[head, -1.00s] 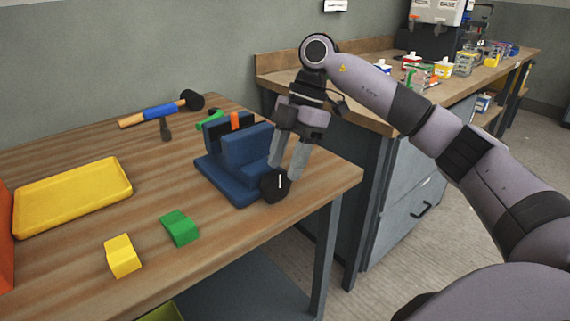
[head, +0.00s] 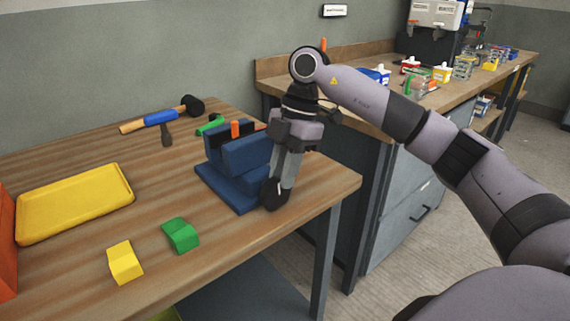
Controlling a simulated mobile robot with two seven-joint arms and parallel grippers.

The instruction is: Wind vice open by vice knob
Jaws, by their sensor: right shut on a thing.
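The blue vice (head: 240,170) sits on the wooden workbench near its right end, with an orange piece (head: 235,129) standing up at its jaws. The black vice knob (head: 271,196) is on the vice's near right side, marked with a white line. My right gripper (head: 276,186) reaches down from above with its fingers at the knob, shut on it. The fingers hide part of the knob and the vice's right side. My left gripper does not show.
A yellow tray (head: 72,203), a yellow block (head: 125,262) and a green block (head: 181,236) lie left of the vice. A mallet (head: 160,117) and a green clamp-like item (head: 211,124) lie behind. Bare bench lies in front of the vice.

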